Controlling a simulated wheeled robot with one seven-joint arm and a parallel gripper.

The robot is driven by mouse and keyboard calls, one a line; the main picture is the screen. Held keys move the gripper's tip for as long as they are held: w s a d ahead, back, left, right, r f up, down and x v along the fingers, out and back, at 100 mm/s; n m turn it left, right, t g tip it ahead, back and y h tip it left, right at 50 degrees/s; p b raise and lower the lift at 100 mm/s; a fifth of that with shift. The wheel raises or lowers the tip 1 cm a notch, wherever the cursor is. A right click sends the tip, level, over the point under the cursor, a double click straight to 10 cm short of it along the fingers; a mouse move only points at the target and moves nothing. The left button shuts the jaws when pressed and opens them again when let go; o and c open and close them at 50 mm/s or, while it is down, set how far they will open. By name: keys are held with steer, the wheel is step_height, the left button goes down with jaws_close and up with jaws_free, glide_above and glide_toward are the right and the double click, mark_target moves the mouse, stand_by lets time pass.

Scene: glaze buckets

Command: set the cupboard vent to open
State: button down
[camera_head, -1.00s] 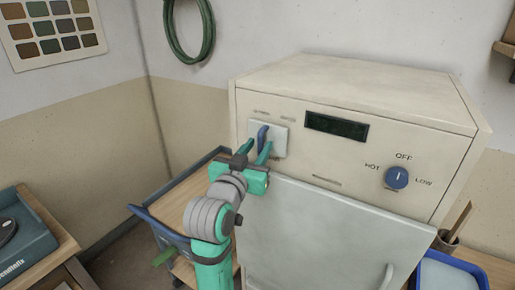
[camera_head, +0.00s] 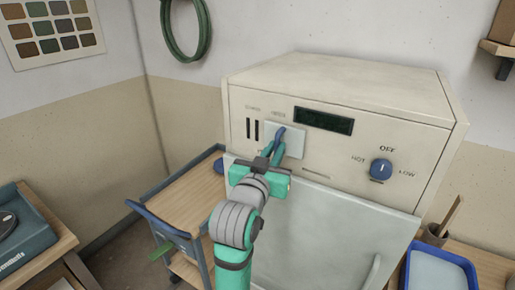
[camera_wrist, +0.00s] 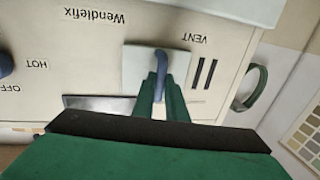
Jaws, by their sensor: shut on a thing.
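The cupboard vent is a pale square sliding plate (camera_head: 295,143) with an upright blue handle (camera_head: 279,138), on the front panel of the cream cupboard (camera_head: 340,85). Two dark vent slots (camera_head: 252,130) show uncovered left of the plate. Small labels above are too blurred to read. My gripper (camera_head: 272,149) is shut on the blue handle. In the wrist view, which is upside down, the green fingers of my gripper (camera_wrist: 161,95) close around the blue handle (camera_wrist: 160,68) on the plate (camera_wrist: 134,66); the slots (camera_wrist: 204,73) and the word VENT lie to the right.
A blue dial (camera_head: 381,169) marked OFF, HOT and LOW is right of the dark display (camera_head: 323,121). The shut cupboard door (camera_head: 320,220) is below. A blue-framed trolley (camera_head: 185,205) stands at left, and a blue tray (camera_head: 440,270) at lower right.

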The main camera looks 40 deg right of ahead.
steer(key=shift+s+d, duration=0.2)
steer(key=shift+s, duration=0.15)
steer(key=c, duration=1.9)
jaws_free()
steer(key=shift+w+f, duration=0.1)
steer(key=shift+o, duration=0.7)
steer(key=shift+s+d, duration=0.15)
steer(key=shift+s, duration=0.15)
steer(key=shift+w+a, duration=0.15)
steer(key=shift+a, duration=0.15)
